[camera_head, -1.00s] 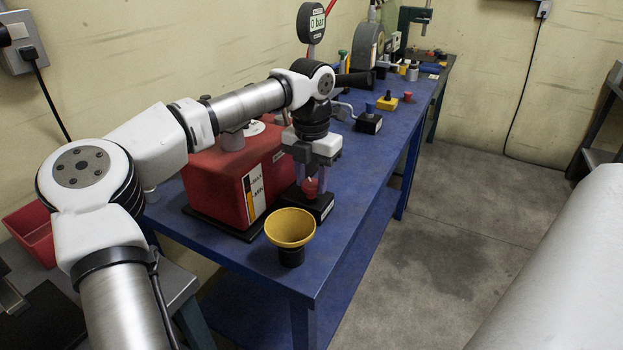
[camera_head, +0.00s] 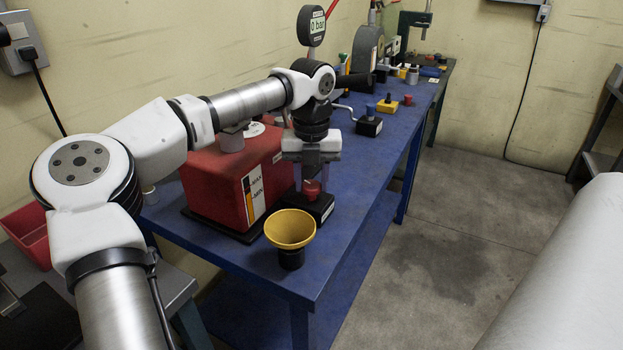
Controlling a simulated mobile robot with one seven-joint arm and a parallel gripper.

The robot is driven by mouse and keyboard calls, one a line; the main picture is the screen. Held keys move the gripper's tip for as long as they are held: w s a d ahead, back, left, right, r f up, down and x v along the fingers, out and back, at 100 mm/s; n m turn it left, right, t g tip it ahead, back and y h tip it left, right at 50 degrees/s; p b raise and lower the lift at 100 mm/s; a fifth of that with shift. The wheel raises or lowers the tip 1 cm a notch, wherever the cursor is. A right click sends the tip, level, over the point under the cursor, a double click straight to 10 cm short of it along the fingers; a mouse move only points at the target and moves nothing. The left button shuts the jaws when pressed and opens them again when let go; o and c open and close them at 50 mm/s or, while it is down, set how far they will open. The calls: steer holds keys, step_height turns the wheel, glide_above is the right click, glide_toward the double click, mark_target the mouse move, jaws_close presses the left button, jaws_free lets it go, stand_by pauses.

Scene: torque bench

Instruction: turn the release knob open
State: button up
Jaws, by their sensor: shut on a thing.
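The red release knob (camera_head: 311,188) sits on a small black box (camera_head: 318,207) near the front edge of the blue bench, just right of the red tank. My gripper (camera_head: 311,183) points straight down over the box, with its fingers on either side of the knob, shut on it. The fingers and the wrist above hide part of the knob. A round gauge (camera_head: 311,26) behind my wrist reads 0 bar.
A yellow funnel (camera_head: 290,229) stands on the near corner of the blue bench (camera_head: 215,243), close to the black box. The red tank (camera_head: 225,185) is on the left.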

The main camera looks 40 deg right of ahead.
mark_target(312, 185)
steer(key=o, duration=1)
step_height(312, 185, up, 14)
steer(key=shift+b, duration=0.3)
steer(key=shift+s+f, duration=0.1)
stand_by(0.3)
